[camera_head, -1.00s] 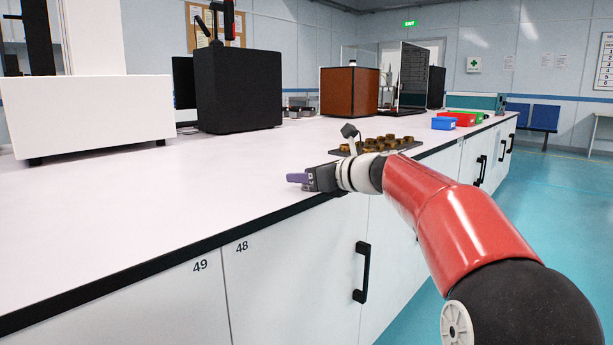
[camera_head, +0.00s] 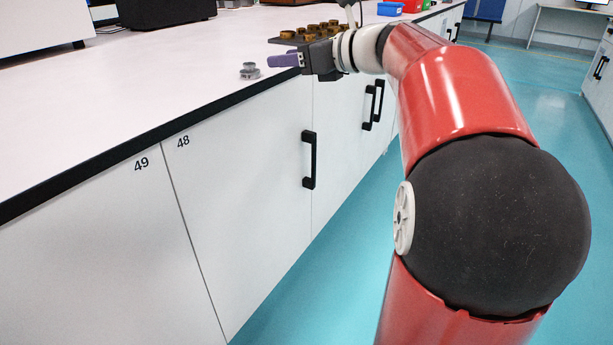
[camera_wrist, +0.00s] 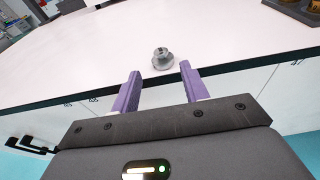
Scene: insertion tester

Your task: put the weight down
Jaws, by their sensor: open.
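The weight (camera_head: 249,71) is a small grey metal piece with a knob on top. It stands upright on the white bench top near the front edge. It also shows in the wrist view (camera_wrist: 162,59), just beyond the fingertips and roughly between their lines. My gripper (camera_head: 276,61) has purple fingers and points left over the bench edge, to the right of the weight. In the wrist view the two fingers (camera_wrist: 161,74) are apart with nothing between them. The gripper and the weight are not touching.
A dark tray with several brass weights (camera_head: 310,33) lies on the bench behind my gripper. A blue bin (camera_head: 391,9) stands farther back. The white bench top (camera_head: 120,90) is clear to the left. Cabinet doors with black handles (camera_head: 309,160) face the aisle.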

